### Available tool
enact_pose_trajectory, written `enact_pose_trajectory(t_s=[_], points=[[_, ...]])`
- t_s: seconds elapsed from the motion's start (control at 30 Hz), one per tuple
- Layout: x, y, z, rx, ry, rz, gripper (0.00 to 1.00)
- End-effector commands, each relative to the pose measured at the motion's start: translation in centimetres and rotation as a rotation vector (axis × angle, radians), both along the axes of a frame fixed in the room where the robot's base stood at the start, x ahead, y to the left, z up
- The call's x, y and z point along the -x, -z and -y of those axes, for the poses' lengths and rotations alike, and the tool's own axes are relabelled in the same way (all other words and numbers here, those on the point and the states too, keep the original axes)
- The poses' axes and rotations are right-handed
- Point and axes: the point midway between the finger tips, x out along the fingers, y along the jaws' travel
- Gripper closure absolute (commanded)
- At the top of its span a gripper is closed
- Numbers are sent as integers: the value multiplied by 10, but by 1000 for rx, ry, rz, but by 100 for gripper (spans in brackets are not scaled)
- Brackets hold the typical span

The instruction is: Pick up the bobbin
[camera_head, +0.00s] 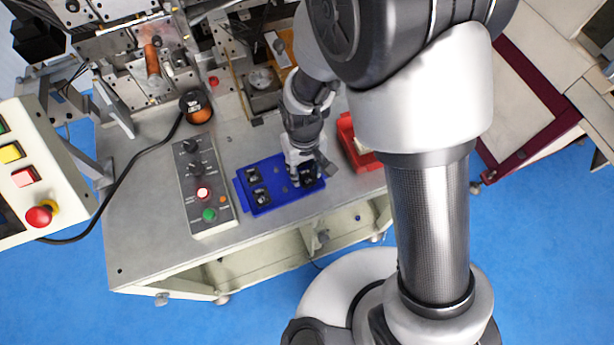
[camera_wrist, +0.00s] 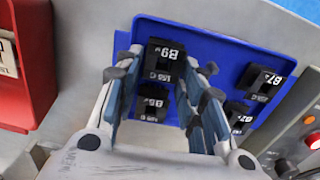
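Black bobbins with white lettering sit in a blue tray (camera_wrist: 215,45). One, which seems to read B9 (camera_wrist: 165,58), lies between my fingertips in the wrist view. A second bobbin (camera_wrist: 152,103) is nearer the palm, between the fingers. Two more, one of them (camera_wrist: 260,82), are to the right. My gripper (camera_wrist: 158,68) is open, a finger on either side of the B9 bobbin; I cannot tell whether either touches it. In the head view my gripper (camera_head: 306,174) is low over the right end of the tray (camera_head: 279,187), partly hiding the bobbins there; two bobbins show at the left end.
A red bin (camera_head: 352,147) stands right of the tray, close to my gripper. A control box (camera_head: 205,190) with knobs and lit buttons is left of the tray. The winder machine (camera_head: 150,65) stands behind. Bare bench (camera_head: 150,225) lies at front left.

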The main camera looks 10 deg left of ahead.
Motion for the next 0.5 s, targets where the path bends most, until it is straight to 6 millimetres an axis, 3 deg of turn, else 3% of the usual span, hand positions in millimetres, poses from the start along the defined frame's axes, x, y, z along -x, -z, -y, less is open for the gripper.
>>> enact_pose_trajectory(t_s=[0.2,0.4,0.5], points=[[0,0,0,-1,0,1,64],[0,0,0,-1,0,1,77],[0,0,0,-1,0,1,78]])
